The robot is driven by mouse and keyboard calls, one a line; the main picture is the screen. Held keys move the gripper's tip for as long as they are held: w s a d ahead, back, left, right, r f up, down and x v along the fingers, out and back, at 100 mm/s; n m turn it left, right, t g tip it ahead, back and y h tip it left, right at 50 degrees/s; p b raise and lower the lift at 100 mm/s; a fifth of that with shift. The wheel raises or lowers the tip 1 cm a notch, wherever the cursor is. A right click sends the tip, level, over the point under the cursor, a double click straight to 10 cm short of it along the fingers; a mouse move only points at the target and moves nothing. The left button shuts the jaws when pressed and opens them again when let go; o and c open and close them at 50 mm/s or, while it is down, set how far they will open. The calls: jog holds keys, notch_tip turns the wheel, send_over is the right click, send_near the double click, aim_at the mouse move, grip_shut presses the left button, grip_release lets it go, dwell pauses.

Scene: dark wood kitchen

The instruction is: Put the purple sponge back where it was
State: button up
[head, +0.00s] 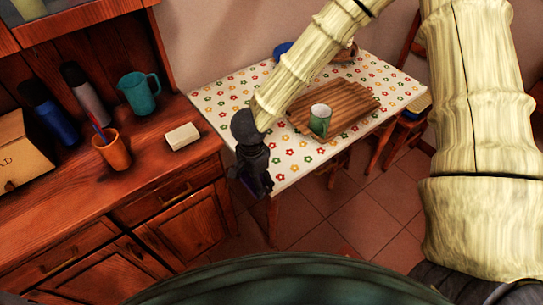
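My gripper (256,180) points down at the left end of the flower-patterned table, near the right end of the wooden counter. A dark purple patch, the purple sponge (262,188), shows between and beside its fingertips. The gripper appears shut on it. The dark fingers hide most of the sponge, and its exact shape cannot be told. The sponge is near the table's front left corner; whether it touches the cloth cannot be told.
The counter (150,182) holds a cream block (182,136), an orange cup (111,150), a teal jug (139,92), bottles (86,94) and a bread box (20,150). The table (222,98) holds a wooden board (350,103) and a green mug (320,119). The counter's front right is clear.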

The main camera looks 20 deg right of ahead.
jog(key=w+d+p, duration=0.1)
jog(key=w+d, duration=0.2)
jog(key=w, duration=0.1)
jog(key=w+d+f+p, duration=0.1)
jog(key=w+d+p, duration=0.1)
jog(key=w+d, duration=0.1)
jog(key=w+d+p, duration=0.2)
jog(key=w+d, duration=0.1)
jog(key=w, duration=0.3)
jog(key=shift+d+f, duration=0.1)
jog(key=shift+f, duration=0.2)
jog(key=shift+f+p, duration=0.5)
jog(key=shift+f, duration=1.2)
jog(key=shift+f, duration=0.15)
jog(key=o, duration=0.7)
notch_tip(320, 180, up, 12)
jog(key=shift+r+b, duration=0.15)
jog(key=shift+b, duration=0.9)
